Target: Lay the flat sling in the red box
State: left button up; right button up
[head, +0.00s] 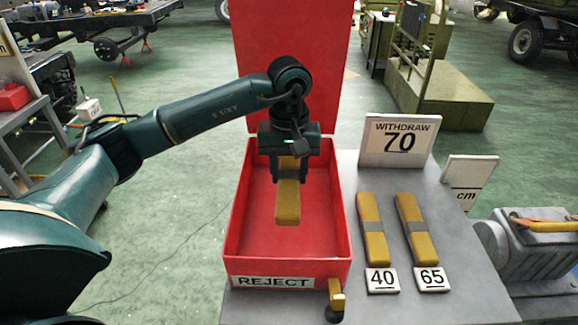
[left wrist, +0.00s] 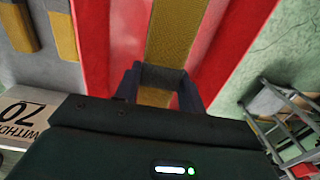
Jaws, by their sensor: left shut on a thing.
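My left gripper (head: 290,172) is over the open red box (head: 290,270) marked REJECT, shut on a yellow flat sling (head: 287,205) with a grey middle band. The sling hangs within the box's outline, its near end pointing to the front wall; I cannot tell if it touches the floor. In the left wrist view the sling (left wrist: 174,35) runs between the fingers, with red box surfaces on both sides. Two similar slings lie on the grey table right of the box, one (head: 372,228) at the 40 label, one (head: 416,228) at the 65 label. My right gripper is out of view.
The box's red lid (head: 295,60) stands raised at the back. A WITHDRAW 70 sign (head: 400,140) and a cm sign (head: 470,180) stand on the grey table (head: 450,240). A small brass-coloured piece (head: 336,294) is at the box's front right corner. Grey machinery (head: 530,250) is at far right.

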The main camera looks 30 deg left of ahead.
pick_arm(q)
jog(key=shift+f, duration=0.2)
jog(key=o, duration=1.3)
notch_tip(320, 180, up, 13)
